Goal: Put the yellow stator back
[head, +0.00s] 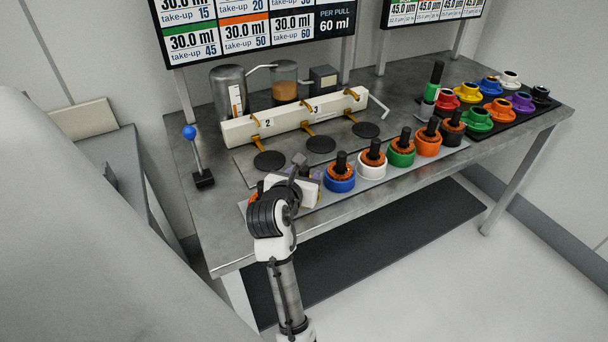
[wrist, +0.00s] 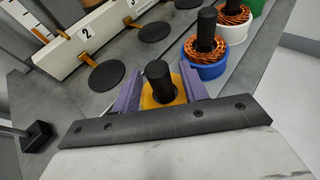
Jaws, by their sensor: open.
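The yellow stator (wrist: 166,98), with a black upright post (wrist: 158,75) in its middle, stands between the two purple fingers of my gripper (wrist: 162,92) in the wrist view. One finger is on each side of it, and the jaws are open. Its lower part is hidden behind the gripper body. In the head view my gripper (head: 304,186) is at the left end of the stator row and hides most of the yellow stator. The blue stator (head: 339,180) stands just right of the gripper.
White (head: 371,163), green (head: 402,155), orange (head: 428,143) and black (head: 452,131) stators continue the row. Behind it are black discs (head: 320,144) under a white numbered bar (head: 290,118). A blue-knobbed lever (head: 191,134) stands at left, and coloured parts fill a dark tray (head: 507,124) at right.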

